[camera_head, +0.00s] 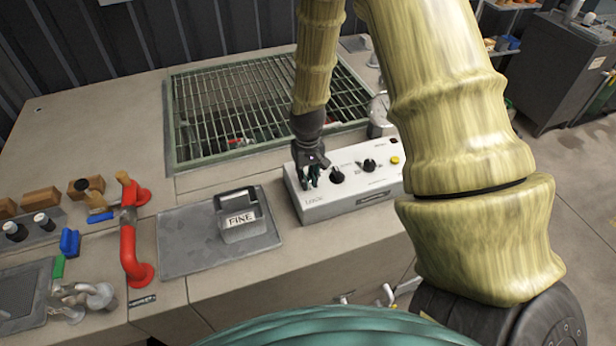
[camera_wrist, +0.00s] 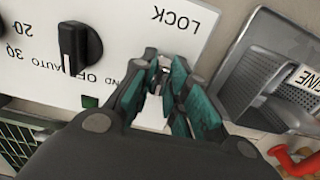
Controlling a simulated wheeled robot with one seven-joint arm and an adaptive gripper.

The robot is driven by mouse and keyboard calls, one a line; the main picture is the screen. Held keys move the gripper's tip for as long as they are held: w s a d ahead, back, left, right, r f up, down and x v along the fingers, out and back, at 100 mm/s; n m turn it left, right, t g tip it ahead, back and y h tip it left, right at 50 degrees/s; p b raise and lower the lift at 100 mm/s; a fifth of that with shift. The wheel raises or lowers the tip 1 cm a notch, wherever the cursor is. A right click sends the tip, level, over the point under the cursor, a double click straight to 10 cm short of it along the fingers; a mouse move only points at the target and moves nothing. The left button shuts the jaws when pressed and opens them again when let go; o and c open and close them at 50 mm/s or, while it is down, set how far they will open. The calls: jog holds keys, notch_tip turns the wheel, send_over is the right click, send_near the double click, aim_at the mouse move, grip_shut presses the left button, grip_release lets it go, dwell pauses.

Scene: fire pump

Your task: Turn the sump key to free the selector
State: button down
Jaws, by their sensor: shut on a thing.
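A white control panel (camera_head: 350,203) stands on the grey cabinet top; it fills the upper left of the wrist view (camera_wrist: 125,32). My gripper (camera_head: 311,182) is over its left end, by the lock position. In the wrist view my gripper's green-padded fingers (camera_wrist: 168,78) reach the panel below the upside-down "LOCK" label. They are shut on the sump key, which is mostly hidden between them; its turn angle cannot be told. The black selector knob (camera_wrist: 79,50) sits beside the fingers, with "OFF" and "AUTO" lettering near it; it also shows in the head view (camera_head: 337,175).
A second black knob (camera_head: 369,165) and a yellow button (camera_head: 394,160) are further right on the panel. A grey plate with a "FINE" block (camera_head: 240,216) lies left of it. A metal grating (camera_head: 232,105) is behind. Red pipes (camera_head: 129,245) stand further left.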

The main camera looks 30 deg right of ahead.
aim_at(308, 178)
jog(key=c, duration=1.4)
grip_release()
jog(key=shift+r, duration=0.1)
notch_tip(308, 178, up, 12)
jog(key=shift+f, duration=0.1)
